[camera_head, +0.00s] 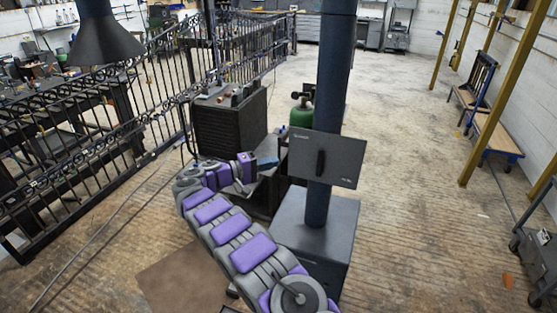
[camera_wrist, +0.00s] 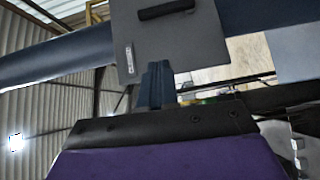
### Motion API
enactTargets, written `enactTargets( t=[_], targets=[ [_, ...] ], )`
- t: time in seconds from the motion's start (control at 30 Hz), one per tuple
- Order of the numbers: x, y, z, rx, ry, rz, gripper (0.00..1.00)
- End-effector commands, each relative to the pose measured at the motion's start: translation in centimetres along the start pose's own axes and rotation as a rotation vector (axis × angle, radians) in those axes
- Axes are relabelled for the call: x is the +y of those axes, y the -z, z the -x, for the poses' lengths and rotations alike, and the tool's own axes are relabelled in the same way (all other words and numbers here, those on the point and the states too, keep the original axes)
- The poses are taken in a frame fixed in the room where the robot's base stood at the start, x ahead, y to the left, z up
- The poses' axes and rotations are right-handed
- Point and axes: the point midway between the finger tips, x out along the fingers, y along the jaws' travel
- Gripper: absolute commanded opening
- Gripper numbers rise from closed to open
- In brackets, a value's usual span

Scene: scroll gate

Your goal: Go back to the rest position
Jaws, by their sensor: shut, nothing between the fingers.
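My gripper (camera_head: 269,163) is at the end of my purple and grey arm, which bends back so that the gripper points right, toward the dark blue post (camera_head: 335,75). In the wrist view my gripper (camera_wrist: 157,72) is shut and empty, its dark fingers together. A flat grey panel (camera_head: 342,157) with a black handle is on the post. The panel (camera_wrist: 190,45) also fills the upper middle of the wrist view, just beyond the fingertips in the picture. I cannot tell whether the fingers touch it.
A black scroll gate (camera_head: 165,75) runs along the left. A dark ribbed cabinet (camera_head: 230,122) and a green cylinder (camera_head: 301,114) stand behind my gripper. The post's box base (camera_head: 315,225) is right of my arm. The floor (camera_head: 420,150) on the right is mostly clear.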

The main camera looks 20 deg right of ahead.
Motion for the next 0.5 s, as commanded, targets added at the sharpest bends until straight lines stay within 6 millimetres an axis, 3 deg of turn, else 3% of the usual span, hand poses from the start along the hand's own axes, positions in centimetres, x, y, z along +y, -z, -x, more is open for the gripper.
enactTargets(
  t=[0.5],
  targets=[
    [0.59, -0.24, 0.2, -0.005, 0.005, 0.009, 0.0]
  ],
)
